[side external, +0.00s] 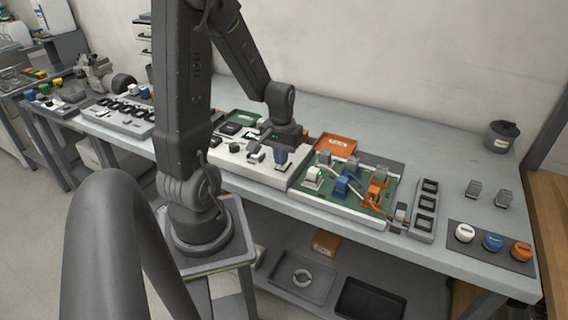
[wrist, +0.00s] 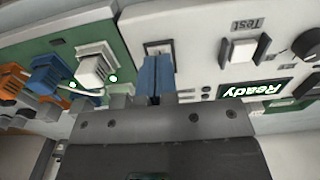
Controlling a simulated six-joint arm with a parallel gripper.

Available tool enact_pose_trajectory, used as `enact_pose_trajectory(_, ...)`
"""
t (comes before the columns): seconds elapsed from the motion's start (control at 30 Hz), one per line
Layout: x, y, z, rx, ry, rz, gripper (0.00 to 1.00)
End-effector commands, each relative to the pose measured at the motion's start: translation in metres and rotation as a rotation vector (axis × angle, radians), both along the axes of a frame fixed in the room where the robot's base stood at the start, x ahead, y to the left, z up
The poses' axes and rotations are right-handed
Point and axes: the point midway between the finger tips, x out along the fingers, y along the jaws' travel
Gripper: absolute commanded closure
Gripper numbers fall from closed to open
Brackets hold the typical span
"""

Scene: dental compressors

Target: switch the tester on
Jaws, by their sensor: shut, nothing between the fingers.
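The tester is a white panel (wrist: 195,45) in the wrist view; its white box (side external: 231,159) stands mid-bench in the side view. Its screen (wrist: 262,89) is lit and reads "Ready". A white button (wrist: 243,51) sits beside the word "Test". A small switch plate (wrist: 158,47) lies at the panel's edge near the green board. My gripper (wrist: 157,72) is shut and empty, its blue fingertips right at this plate, covering most of it. Whether they touch it I cannot tell. In the side view my gripper (side external: 282,164) points down over the tester's right end.
A green board (side external: 335,190) with white, blue and orange parts and cables adjoins the tester's right side. An orange tray (side external: 336,145) is behind. A grey rack (side external: 426,197) and coloured knobs (side external: 493,242) are farther right.

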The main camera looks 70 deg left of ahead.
Motion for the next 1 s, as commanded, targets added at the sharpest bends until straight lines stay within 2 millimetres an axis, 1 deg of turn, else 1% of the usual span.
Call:
enact_pose_trajectory(0.3,0.000,0.000,0.025,0.003,-0.003,0.000,1.00)
enact_pose_trajectory(0.7,0.000,0.000,0.054,0.002,-0.002,0.000,1.00)
enact_pose_trajectory(0.8,0.000,0.000,0.057,0.001,-0.001,0.000,1.00)
enact_pose_trajectory(1.0,0.000,0.000,0.058,0.001,-0.001,0.000,1.00)
